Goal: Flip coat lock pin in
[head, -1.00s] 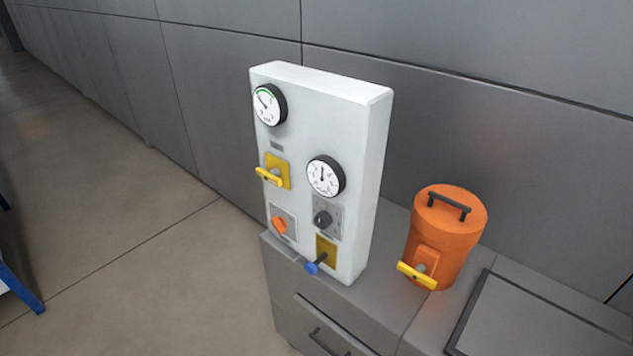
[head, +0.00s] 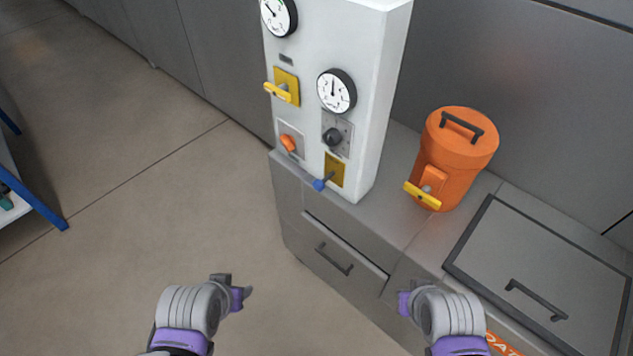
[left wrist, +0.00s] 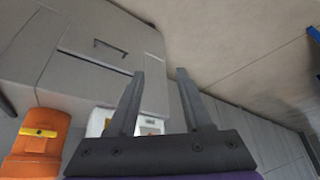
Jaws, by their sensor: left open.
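An orange label ending in "OAT" (head: 502,344) shows at the bottom right edge of the head view, below a dark-framed lid (head: 545,270) with a black handle. No lock pin can be made out there; my right arm and the frame edge hide part of that area. My left gripper (head: 236,287) is over the floor in front of the cabinet, empty. In the left wrist view its two fingers (left wrist: 160,72) are spread apart with nothing between them. My right gripper (head: 403,303) is in front of the cabinet, and its jaw opening is hard to see.
A white panel (head: 378,90) with gauges, knobs and levers stands on the grey cabinet (head: 398,238). An orange canister (head: 455,155) with a yellow lever (head: 422,195) stands right of it. A drawer handle (head: 334,260) sticks out in front.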

